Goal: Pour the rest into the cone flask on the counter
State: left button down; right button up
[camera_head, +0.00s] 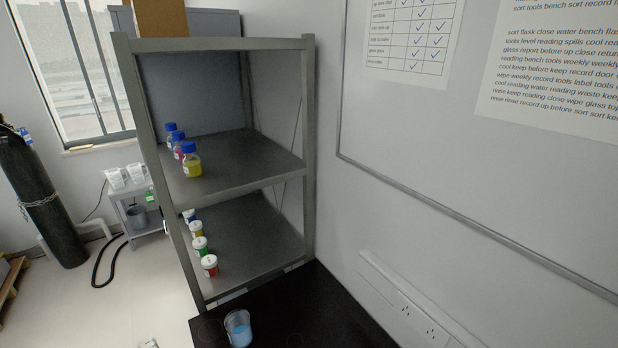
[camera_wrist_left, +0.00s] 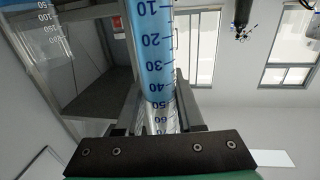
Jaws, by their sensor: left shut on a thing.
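My left gripper (camera_wrist_left: 158,108) is shut on a clear graduated cylinder (camera_wrist_left: 153,45) in the left wrist view. Blue liquid shows in the cylinder, filling the part past the 10 to 50 marks. Its far end runs out of the picture. A clear vessel with blue liquid (camera_head: 238,328) stands on the black counter (camera_head: 300,312) at the bottom of the head view; I cannot tell its exact shape. Part of a clear graduated vessel (camera_wrist_left: 30,32) shows at the upper left of the left wrist view. Neither gripper shows in the head view.
A metal rack (camera_head: 308,150) stands behind the counter, with blue-capped bottles (camera_head: 193,163) on its upper shelf and small white-lidded jars (camera_head: 209,266) lower down. A whiteboard (camera_head: 480,140) hangs on the right wall. A dark gas cylinder (camera_head: 42,205) stands at the left.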

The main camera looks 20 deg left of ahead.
pick_arm(q)
jog(key=s+d+r+m+t+h+p, duration=0.2)
jog(key=s+d+r+m+h+p, duration=0.2)
jog(key=d+r+p, duration=0.7)
jog(key=s+d+r+m+t+h+p, duration=0.2)
jog(key=s+d+r+h+p, duration=0.5)
jog(key=d+r+p, duration=0.4)
jog(key=shift+r+m+h+p, duration=0.3)
jog(key=shift+r+m+p, duration=0.3)
jog(key=shift+m+p, duration=0.45)
